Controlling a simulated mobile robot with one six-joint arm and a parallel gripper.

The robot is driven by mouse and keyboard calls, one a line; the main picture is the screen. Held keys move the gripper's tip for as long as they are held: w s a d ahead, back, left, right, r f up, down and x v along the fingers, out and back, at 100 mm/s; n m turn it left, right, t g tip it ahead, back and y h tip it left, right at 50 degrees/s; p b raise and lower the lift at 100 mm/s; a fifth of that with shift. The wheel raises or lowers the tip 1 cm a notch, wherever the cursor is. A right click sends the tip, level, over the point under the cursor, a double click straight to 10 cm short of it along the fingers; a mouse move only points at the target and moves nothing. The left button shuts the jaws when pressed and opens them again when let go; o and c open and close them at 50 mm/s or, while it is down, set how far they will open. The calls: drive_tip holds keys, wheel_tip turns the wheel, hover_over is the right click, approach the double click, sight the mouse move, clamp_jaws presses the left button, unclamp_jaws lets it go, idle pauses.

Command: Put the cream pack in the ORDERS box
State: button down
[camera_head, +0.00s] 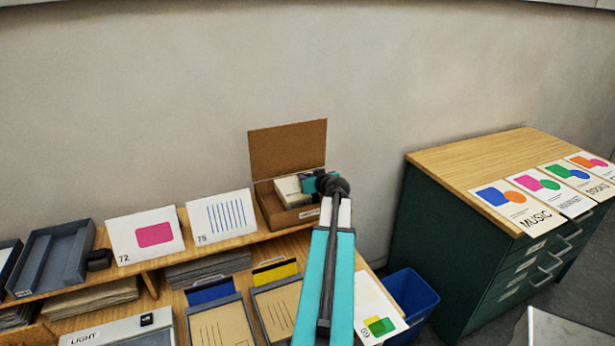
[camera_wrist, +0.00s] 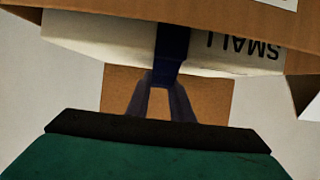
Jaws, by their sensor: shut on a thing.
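The cream pack (camera_wrist: 95,32) shows in the wrist view with the upside-down word SMALL on it. My gripper (camera_wrist: 168,75) is shut on the pack, its dark fingers together at the pack's edge. In the head view the pack (camera_head: 289,188) is at the mouth of an open brown cardboard box (camera_head: 271,211), beside my gripper (camera_head: 308,184). The box also shows in the wrist view (camera_wrist: 215,20), where its wall hides part of the pack. The box's small front label is too small to read. I cannot tell whether the pack touches the box floor.
The box's lid (camera_head: 288,150) stands up at the back, near the wall. Cards marked 72 (camera_head: 145,236) and 75 (camera_head: 221,215) stand to the left on the shelf. A grey tray (camera_head: 53,259) is farther left. A blue bin (camera_head: 412,292) and green cabinet (camera_head: 440,235) are right.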

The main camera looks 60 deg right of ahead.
drive_tip(key=shift+f+p, duration=0.7)
drive_tip(key=shift+f, duration=1.3)
drive_tip(key=shift+f, duration=0.1)
drive_tip(key=c, duration=1.6)
unclamp_jaws()
drive_tip(key=shift+o, duration=0.2)
drive_tip(key=shift+s, duration=0.1)
drive_tip(key=shift+b+v, duration=0.55)
drive_tip(key=shift+v, duration=0.55)
drive_tip(key=b+v, duration=0.3)
drive_tip(key=v, duration=0.7)
